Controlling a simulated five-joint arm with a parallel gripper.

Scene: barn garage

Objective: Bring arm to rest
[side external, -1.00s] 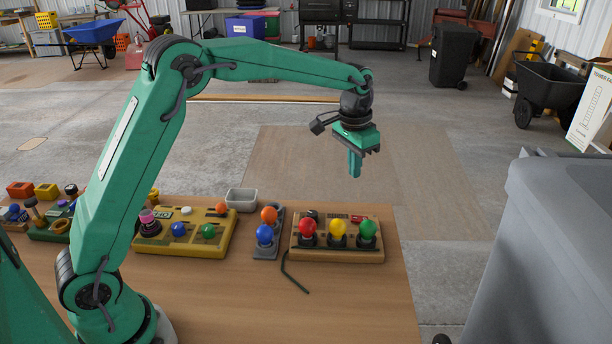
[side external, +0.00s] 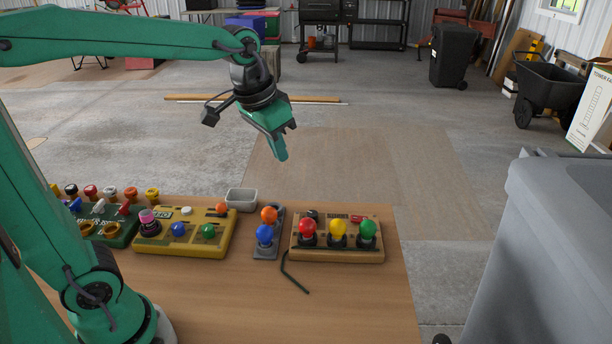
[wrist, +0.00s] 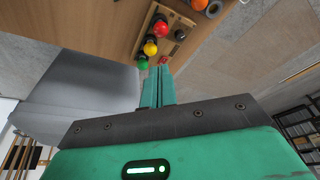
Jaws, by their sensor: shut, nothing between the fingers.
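My gripper (side external: 281,154) is shut and empty, in the air above and behind the table in the side view. Its green fingers point down and slightly right, well clear of everything on the table. In the wrist view my gripper (wrist: 163,68) shows its two fingers closed together. My arm is raised, with its forearm reaching across the upper left of the side view.
A wooden table (side external: 350,300) bears a board with red, yellow and green bulbs (side external: 337,252), a stand with orange and blue bulbs (side external: 265,240), a yellow panel (side external: 155,243), a green panel (side external: 118,239) and a small grey bin (side external: 241,200). A large grey container (side external: 560,230) stands right.

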